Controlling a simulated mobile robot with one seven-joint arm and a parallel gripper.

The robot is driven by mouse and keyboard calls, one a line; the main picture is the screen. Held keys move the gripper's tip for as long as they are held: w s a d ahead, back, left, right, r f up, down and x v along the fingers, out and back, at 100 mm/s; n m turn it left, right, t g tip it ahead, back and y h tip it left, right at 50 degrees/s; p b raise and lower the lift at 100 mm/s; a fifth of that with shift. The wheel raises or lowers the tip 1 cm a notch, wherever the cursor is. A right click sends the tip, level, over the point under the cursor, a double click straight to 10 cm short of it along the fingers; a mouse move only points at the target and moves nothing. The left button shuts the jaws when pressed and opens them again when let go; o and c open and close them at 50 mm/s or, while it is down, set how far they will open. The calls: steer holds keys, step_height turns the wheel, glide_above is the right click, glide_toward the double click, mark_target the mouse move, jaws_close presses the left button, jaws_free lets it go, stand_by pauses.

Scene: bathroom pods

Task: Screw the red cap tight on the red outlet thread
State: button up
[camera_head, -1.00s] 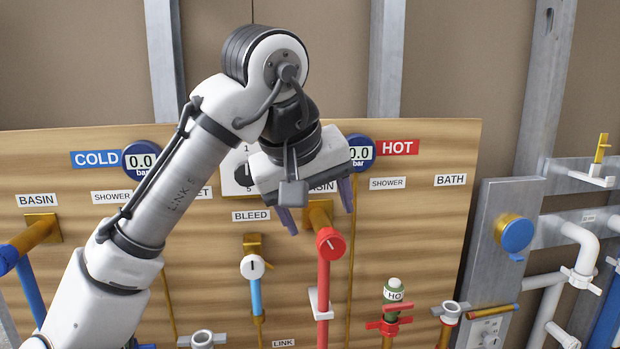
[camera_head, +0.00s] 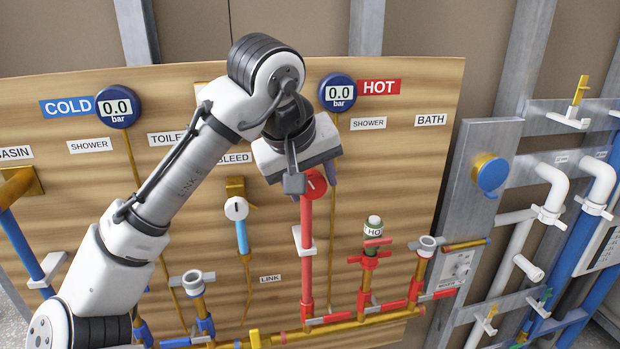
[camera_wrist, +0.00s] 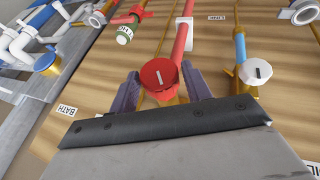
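The round red cap (camera_head: 316,183) with a white mark sits at the top of a red pipe (camera_head: 306,240) on the wooden panel. The wrist view shows the cap face-on (camera_wrist: 159,77). My gripper (camera_wrist: 160,85) is open, with one purple finger on each side of the cap. The gaps are narrow, and I cannot tell whether either finger touches it. In the head view my gripper (camera_head: 318,172) covers the cap's upper part and the outlet behind. The thread is hidden, so how far the cap is screwed on does not show.
A white-faced cap (camera_head: 236,208) on a blue pipe stands left of the red one. A green-and-white HOT fitting (camera_head: 374,226) and a grey-topped red fitting (camera_head: 427,244) stand lower right. Gauges (camera_head: 338,92) hang above. A blue cap (camera_head: 490,174) is on the right frame.

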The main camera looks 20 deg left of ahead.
steer(key=c, duration=0.7)
steer(key=shift+w+d+r+g+y, duration=0.15)
steer(key=shift+g+y, duration=0.25)
steer(key=shift+y, duration=0.2)
steer(key=shift+m+g+y, duration=0.3)
steer(key=shift+g+y, duration=0.3)
steer(key=shift+y, duration=0.2)
steer(key=shift+w+d+m+g+y, duration=0.15)
steer(key=shift+m+g+y, duration=0.25)
steer(key=shift+g+y, duration=0.7)
steer(key=o, duration=0.8)
steer(key=shift+o, duration=0.2)
